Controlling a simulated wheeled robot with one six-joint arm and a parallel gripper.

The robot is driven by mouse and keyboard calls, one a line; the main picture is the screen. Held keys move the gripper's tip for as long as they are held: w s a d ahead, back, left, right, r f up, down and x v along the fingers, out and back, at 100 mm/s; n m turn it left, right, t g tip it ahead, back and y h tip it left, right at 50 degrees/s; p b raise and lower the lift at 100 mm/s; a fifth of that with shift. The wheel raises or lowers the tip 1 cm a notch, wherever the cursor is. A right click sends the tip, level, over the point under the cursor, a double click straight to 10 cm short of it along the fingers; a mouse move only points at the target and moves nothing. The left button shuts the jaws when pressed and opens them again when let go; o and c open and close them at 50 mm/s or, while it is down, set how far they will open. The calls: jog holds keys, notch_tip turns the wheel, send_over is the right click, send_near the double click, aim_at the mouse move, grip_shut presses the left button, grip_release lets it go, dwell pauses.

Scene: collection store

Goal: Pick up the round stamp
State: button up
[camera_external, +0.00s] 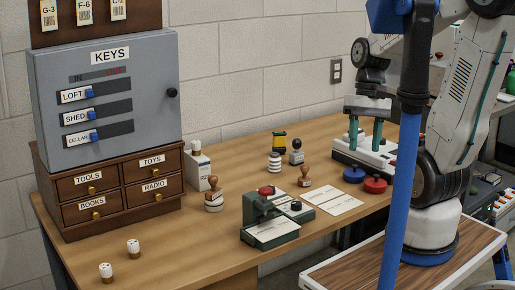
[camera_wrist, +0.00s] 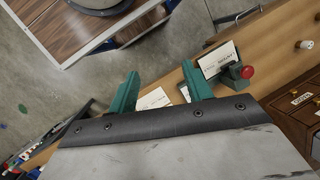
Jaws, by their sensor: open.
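Several stamps stand on the wooden table in the external view. One wooden-handled stamp (camera_external: 214,195) has a round pale base and stands right of the drawers. A smaller wooden-handled stamp (camera_external: 305,176) stands behind the green card machine. I cannot tell for sure which is the round stamp. My gripper (camera_external: 365,143) is open and empty, high at the right, its teal fingers pointing down. In the wrist view my gripper (camera_wrist: 160,82) shows no stamp between its fingers.
The green card machine (camera_external: 270,232) with a red knob stands at the table's front. Blue (camera_external: 354,174) and red (camera_external: 376,185) round pads lie at right, near a white switch box (camera_external: 345,158). The drawer cabinet (camera_external: 75,210) and grey key box (camera_external: 145,115) stand left.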

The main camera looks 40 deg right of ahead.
jog(key=w+a+f+m+y, duration=0.3)
jog(key=w+f+m+y, duration=0.2)
jog(key=y, duration=0.1)
jog(key=m+t+h, duration=0.1)
jog(key=m+t, duration=1.3)
jog(key=m, duration=0.5)
send_near(305, 174)
jog(key=a, duration=0.3)
jog(key=a+r, duration=0.1)
jog(key=a, duration=0.1)
jog(key=shift+s, duration=0.1)
jog(key=w+d+h, duration=0.1)
jog(key=d+m+h, duration=0.1)
jog(key=shift+w+d+t+h, duration=0.3)
jog(key=shift+w+d+t, duration=0.05)
jog(key=shift+d+t, duration=0.05)
jog(key=shift+w+d, duration=0.2)
jog(key=x, duration=0.7)
jog(key=shift+w+a, duration=0.2)
jog(key=shift+w, duration=0.1)
jog(key=c, duration=1)
